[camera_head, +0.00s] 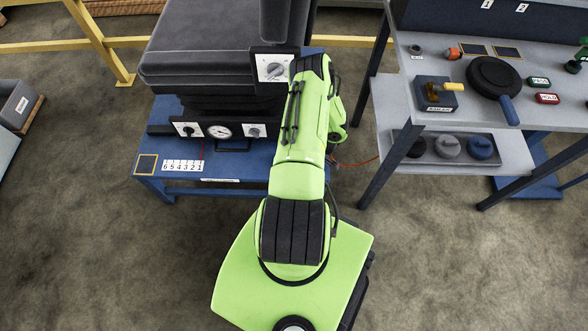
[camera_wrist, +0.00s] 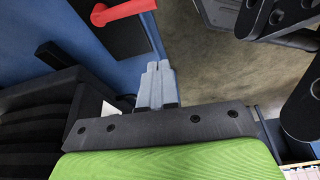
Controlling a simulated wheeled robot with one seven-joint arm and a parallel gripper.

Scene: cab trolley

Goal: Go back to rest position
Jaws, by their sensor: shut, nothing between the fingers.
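My gripper (camera_wrist: 157,68) shows in the wrist view with its grey fingers together and nothing between them. They point toward a blue surface (camera_wrist: 85,55) and the floor beside it. In the head view my green arm reaches up over the edge of the blue platform under the black seat (camera_head: 215,45). My gripper is hidden behind the arm there.
In the wrist view, a red handle (camera_wrist: 124,12) is on a dark plate near the fingers. In the head view, the seat's dial panel (camera_head: 272,67) is close to the arm. A grey trolley (camera_head: 415,90) with tools stands right. Floor is open at lower left.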

